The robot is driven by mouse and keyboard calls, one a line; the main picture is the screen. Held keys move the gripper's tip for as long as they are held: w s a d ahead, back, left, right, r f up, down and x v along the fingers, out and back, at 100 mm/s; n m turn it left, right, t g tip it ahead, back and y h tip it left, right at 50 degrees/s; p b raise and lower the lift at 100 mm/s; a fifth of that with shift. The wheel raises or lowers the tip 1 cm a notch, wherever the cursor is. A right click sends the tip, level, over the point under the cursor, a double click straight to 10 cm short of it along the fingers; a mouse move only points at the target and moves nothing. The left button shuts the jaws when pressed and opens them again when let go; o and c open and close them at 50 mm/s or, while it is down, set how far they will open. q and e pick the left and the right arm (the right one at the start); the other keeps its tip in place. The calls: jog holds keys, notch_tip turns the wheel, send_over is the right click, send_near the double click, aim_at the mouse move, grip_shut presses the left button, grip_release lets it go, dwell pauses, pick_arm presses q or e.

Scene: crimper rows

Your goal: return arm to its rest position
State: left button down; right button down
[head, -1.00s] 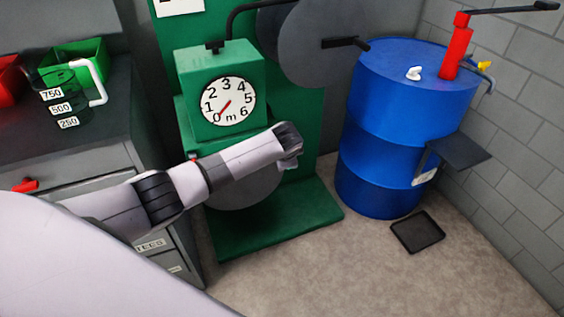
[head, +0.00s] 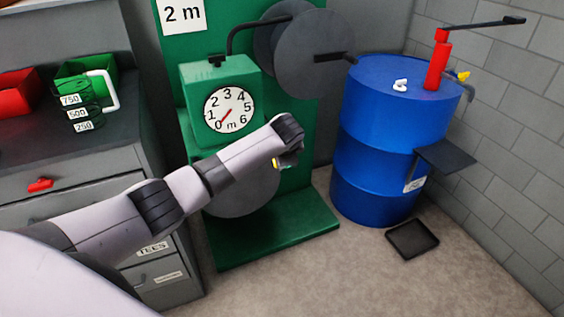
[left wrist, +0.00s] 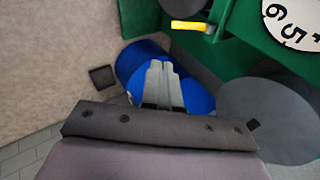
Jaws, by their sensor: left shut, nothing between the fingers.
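My left arm (head: 165,200) reaches in from the left in the head view, its wrist end in front of the green machine. My left gripper (left wrist: 164,66) shows in the left wrist view with its fingers together and nothing between them. In the head view the fingers are hidden behind the wrist. My right gripper is in neither view.
The green machine (head: 220,75) carries a dial (head: 232,109) and grey discs. A blue drum (head: 385,130) with a red pump (head: 438,62) stands right of it. A black tray (head: 412,239) lies on the floor. A grey cabinet (head: 165,285) with bins stands left.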

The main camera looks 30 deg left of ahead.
pick_arm(q)
jog(key=shift+s+d+r, duration=0.1)
jog(key=shift+s+r, duration=0.05)
jog(key=shift+r, duration=0.05)
dwell(0.5)
jog(key=s+d+f+n+t+h, duration=0.1)
jog(key=s+d+f+h, duration=0.2)
jog(key=s+d+f, duration=0.4)
jog(key=s+d+f+n+h, duration=0.1)
jog(key=s+d+f+h, duration=0.1)
jog(key=s+d+f, duration=0.5)
jog(key=s+a+n+t, duration=0.1)
jog(key=s+a+n, duration=0.1)
jog(key=s, duration=0.8)
jog(key=s+a+n+t, duration=0.2)
jog(key=s+a+n, duration=0.1)
jog(key=s, duration=0.8)
jog(key=shift+a+f+n+h, duration=0.3)
jog(key=shift+f+n, duration=0.1)
jog(key=shift+f, duration=0.05)
jog(key=shift+s+a, duration=0.1)
jog(key=shift+s, duration=0.05)
